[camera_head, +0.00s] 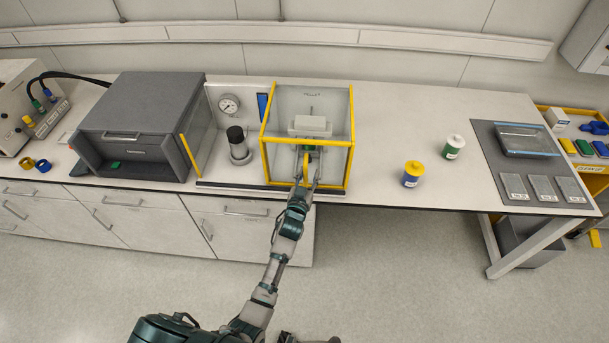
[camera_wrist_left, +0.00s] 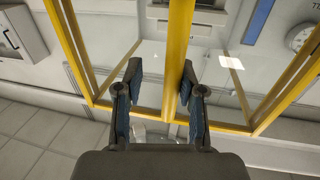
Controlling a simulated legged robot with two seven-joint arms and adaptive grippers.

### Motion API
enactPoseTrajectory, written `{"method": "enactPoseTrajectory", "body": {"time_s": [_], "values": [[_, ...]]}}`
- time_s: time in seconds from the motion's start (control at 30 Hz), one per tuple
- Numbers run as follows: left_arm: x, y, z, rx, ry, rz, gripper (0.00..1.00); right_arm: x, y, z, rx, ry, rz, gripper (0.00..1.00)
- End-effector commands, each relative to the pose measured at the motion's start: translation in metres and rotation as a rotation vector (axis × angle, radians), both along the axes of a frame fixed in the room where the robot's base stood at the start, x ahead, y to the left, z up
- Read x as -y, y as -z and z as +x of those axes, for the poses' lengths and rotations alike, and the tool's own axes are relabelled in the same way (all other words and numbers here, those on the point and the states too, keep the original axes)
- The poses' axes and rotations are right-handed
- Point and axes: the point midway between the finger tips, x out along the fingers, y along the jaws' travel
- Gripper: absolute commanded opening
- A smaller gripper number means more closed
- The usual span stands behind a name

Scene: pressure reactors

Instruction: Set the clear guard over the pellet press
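The clear guard (camera_head: 282,101), a box with yellow edges, is on the bench at the back middle. The pellet press (camera_head: 310,126) shows through its panels as a pale block; I cannot tell whether the guard is fully seated around it. My left gripper (camera_head: 306,172) is at the front of the guard, pointing at it. In the left wrist view the fingers (camera_wrist_left: 160,76) are spread, and a yellow bar of the guard (camera_wrist_left: 179,45) runs between them, closer to the right finger. Contact is unclear.
A pressure gauge (camera_head: 229,104) and a black-capped cylinder (camera_head: 238,143) stand left of the guard, beside a grey box unit (camera_head: 140,115). Yellow-capped (camera_head: 412,174) and white-capped (camera_head: 454,147) jars stand right. A dark tray (camera_head: 490,150) lies farther right. The bench between guard and jars is clear.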

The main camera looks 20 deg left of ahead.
Motion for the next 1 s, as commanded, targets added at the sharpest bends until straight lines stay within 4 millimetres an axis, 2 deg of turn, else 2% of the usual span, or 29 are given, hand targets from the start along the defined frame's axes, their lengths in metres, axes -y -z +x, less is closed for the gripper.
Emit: {"method": "enactPoseTrajectory", "body": {"time_s": [0.2, 0.47, 0.57, 0.67, 1.0], "values": [[-0.003, -0.001, 0.000, 0.005, 0.004, -0.003, 0.41, 0.010, 0.000, 0.001, 0.002, 0.002, -0.012, 0.00], [-0.004, 0.000, -0.001, 0.003, 0.002, -0.003, 0.41, -0.010, 0.000, 0.001, 0.002, 0.001, 0.012, 0.00], [-0.003, 0.000, -0.005, 0.003, 0.002, -0.002, 0.41, -0.009, 0.000, 0.002, 0.003, 0.000, 0.011, 0.00], [-0.002, 0.001, -0.018, 0.002, 0.002, -0.001, 0.41, -0.008, 0.000, 0.001, 0.002, 0.000, 0.010, 0.00], [-0.002, 0.002, -0.091, 0.000, 0.002, -0.003, 0.41, -0.006, 0.000, 0.001, 0.002, 0.000, 0.007, 0.00]]}}
